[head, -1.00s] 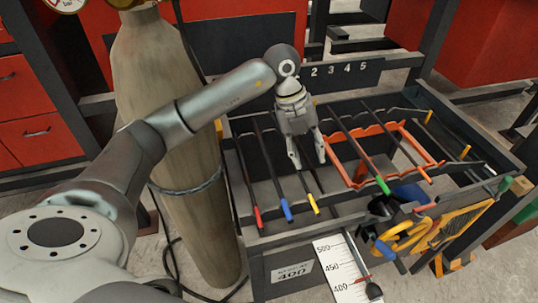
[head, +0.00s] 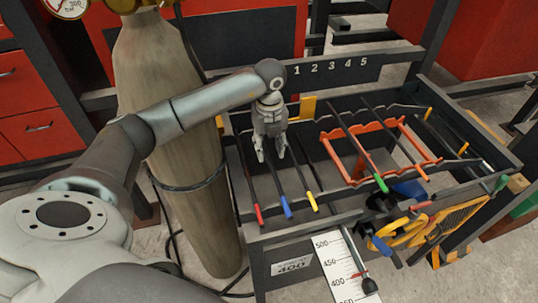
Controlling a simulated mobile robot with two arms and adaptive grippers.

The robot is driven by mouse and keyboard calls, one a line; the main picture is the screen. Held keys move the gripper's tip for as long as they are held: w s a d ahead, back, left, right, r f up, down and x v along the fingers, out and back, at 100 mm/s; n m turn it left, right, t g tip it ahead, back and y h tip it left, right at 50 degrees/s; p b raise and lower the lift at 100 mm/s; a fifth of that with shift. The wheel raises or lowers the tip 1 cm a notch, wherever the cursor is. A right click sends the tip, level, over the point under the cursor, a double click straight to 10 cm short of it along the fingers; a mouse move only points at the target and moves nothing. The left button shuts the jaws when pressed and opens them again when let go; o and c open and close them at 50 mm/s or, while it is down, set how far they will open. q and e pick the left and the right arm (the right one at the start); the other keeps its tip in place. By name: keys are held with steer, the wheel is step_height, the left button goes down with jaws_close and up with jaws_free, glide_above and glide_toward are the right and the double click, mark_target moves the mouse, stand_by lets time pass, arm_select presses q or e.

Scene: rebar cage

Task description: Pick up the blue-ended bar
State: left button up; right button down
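The blue-ended bar (head: 286,206) is a dark bar with a blue tip. It lies in the rack between a red-ended bar (head: 258,212) and a yellow-ended bar (head: 312,200). My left gripper (head: 270,157) points down over the rack, its two fingers apart. In the picture the blue-ended bar passes between the fingertips. I cannot tell whether the fingers are above the bar or around it. The gripper hides the bar's far part. My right gripper is out of view.
The dark rack (head: 300,227) also holds a green-ended bar (head: 381,183) and an orange-ended bar (head: 421,172), near an orange frame (head: 345,160). A tall gas cylinder (head: 185,190) stands left of the rack, close under my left arm. A measuring scale (head: 345,268) is at the front.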

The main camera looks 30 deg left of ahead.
mark_target(269, 159)
arm_select(q)
steer(key=shift+a+f+p, duration=0.1)
steer(key=shift+f+p, duration=0.2)
steer(key=shift+f, duration=1.05)
jaws_close()
steer(key=shift+r, duration=0.1)
